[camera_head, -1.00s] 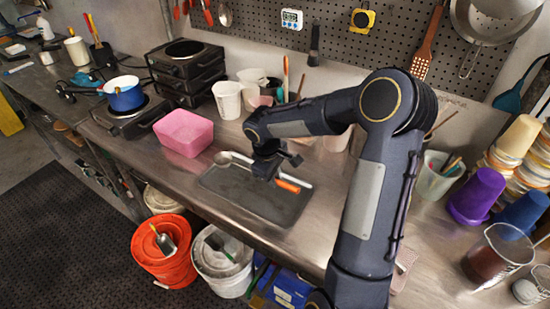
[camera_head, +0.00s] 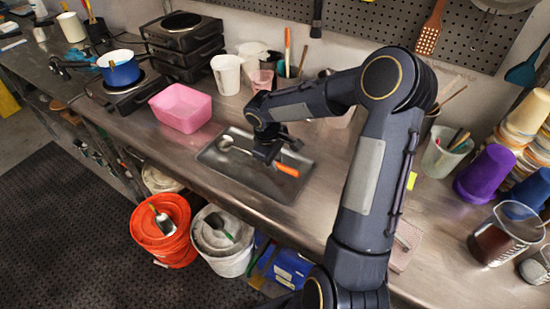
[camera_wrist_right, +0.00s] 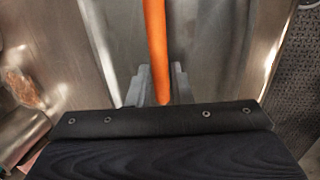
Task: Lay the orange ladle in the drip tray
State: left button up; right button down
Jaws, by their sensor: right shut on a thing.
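The ladle has an orange handle (camera_head: 287,170) and a metal bowl (camera_head: 226,142). In the head view it lies within the outline of the grey metal drip tray (camera_head: 277,190), its bowl toward the tray's left side and its handle end toward the right. I cannot tell whether it touches the tray floor. My right gripper (camera_head: 270,157) is over the tray, shut on the ladle and covering its middle. In the right wrist view the orange handle (camera_wrist_right: 156,45) runs up from between the fingers (camera_wrist_right: 161,82). My left gripper is not in view.
A pink tub (camera_head: 181,107) stands just left of the tray. White cups (camera_head: 227,74) stand behind it. A blue pot (camera_head: 119,68) sits on a burner at the left. A purple cup (camera_head: 486,172) and a glass beaker (camera_head: 503,235) are at the right. Buckets (camera_head: 163,230) stand below the counter edge.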

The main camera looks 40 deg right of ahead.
jog(key=c, duration=1.2)
grip_release()
jog(key=shift+c, duration=0.2)
jog(key=shift+r, duration=0.1)
notch_tip(320, 180, up, 8)
jog(key=a, duration=0.1)
jog(key=shift+s+a+f+b, duration=0.15)
jog(key=shift+a+f+b, duration=0.1)
jog(key=shift+b, duration=0.1)
